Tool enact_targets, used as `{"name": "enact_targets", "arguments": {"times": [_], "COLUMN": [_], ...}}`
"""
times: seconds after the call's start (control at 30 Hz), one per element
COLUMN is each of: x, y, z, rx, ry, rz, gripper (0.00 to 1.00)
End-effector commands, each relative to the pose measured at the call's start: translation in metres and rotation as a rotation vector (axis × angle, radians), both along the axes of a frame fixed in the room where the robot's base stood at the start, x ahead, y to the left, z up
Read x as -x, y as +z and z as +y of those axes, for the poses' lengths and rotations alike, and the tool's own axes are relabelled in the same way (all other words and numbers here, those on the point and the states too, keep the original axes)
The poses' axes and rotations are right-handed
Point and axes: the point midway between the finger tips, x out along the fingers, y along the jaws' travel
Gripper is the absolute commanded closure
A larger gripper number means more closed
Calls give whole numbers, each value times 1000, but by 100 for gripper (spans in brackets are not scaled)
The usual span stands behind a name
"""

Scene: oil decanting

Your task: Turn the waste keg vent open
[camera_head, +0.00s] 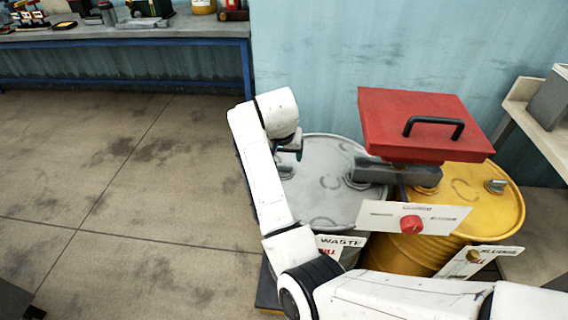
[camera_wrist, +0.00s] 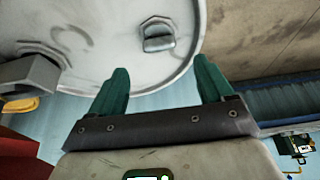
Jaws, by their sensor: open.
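The grey waste keg (camera_head: 325,205) stands upright under my arm, with a white WASTE sign on its front. Its lid (camera_wrist: 110,40) fills the upper left of the wrist view. A small grey vent knob (camera_wrist: 158,40) sits on the lid near the rim. In the head view the knob is mostly hidden by my wrist. My gripper (camera_wrist: 161,66) has its two green fingers apart and empty. The knob lies just beyond the fingertips, roughly between them, and the fingers appear not to touch it. My gripper in the head view (camera_head: 290,152) is over the keg's left side, largely hidden.
A yellow keg (camera_head: 508,208) stands to the right. Above the kegs are a red box (camera_head: 415,110) with a black handle and a white panel (camera_head: 445,215) with a red knob. A blue-framed bench (camera_head: 130,45) is at the back left. The floor at left is clear.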

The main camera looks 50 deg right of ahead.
Motion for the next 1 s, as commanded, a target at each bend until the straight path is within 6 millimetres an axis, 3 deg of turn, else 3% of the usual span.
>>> {"name": "enact_targets", "arguments": {"times": [0.2,0.4,0.8,1.0], "x": [-9,-15,-16,-16], "y": [-39,-59,-65,-65], "z": [-13,-19,-21,-21], "rx": [-1,0,1,1], "ry": [0,1,1,1], "rz": [2,0,0,0], "gripper": [19,19,19,37]}}
